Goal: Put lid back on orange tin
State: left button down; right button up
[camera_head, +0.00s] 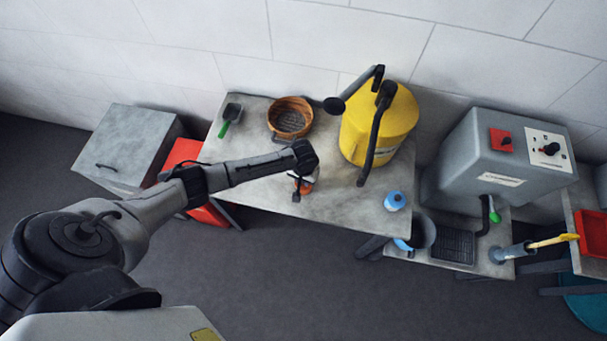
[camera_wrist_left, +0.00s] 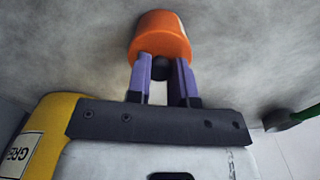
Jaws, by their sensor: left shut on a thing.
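My left gripper (camera_wrist_left: 164,78) is shut on a black knob (camera_wrist_left: 162,68). The knob sits at the near face of an orange round body (camera_wrist_left: 160,35) in the left wrist view, with a purple finger on each side. I cannot tell where lid and tin divide, or whether the lid is seated. In the head view my left gripper (camera_head: 302,184) is over the front part of the grey table (camera_head: 345,208), and only small orange patches show around it. The arm and gripper hide most of the tin. My right gripper is not in view.
A yellow can (camera_head: 365,125) with black pipes stands close right of the gripper. A wicker basket (camera_head: 290,115) and green-handled scoop (camera_head: 230,118) are at the back. A blue tin (camera_head: 395,201) stands near the right end. The front middle of the table is clear.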

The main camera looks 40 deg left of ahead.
pick_arm(q)
jog(key=c, duration=1.2)
grip_release()
jog(key=shift+o, duration=1.4)
jog(key=shift+o, duration=0.4)
jog(key=o, duration=0.4)
jog(key=shift+r, duration=0.1)
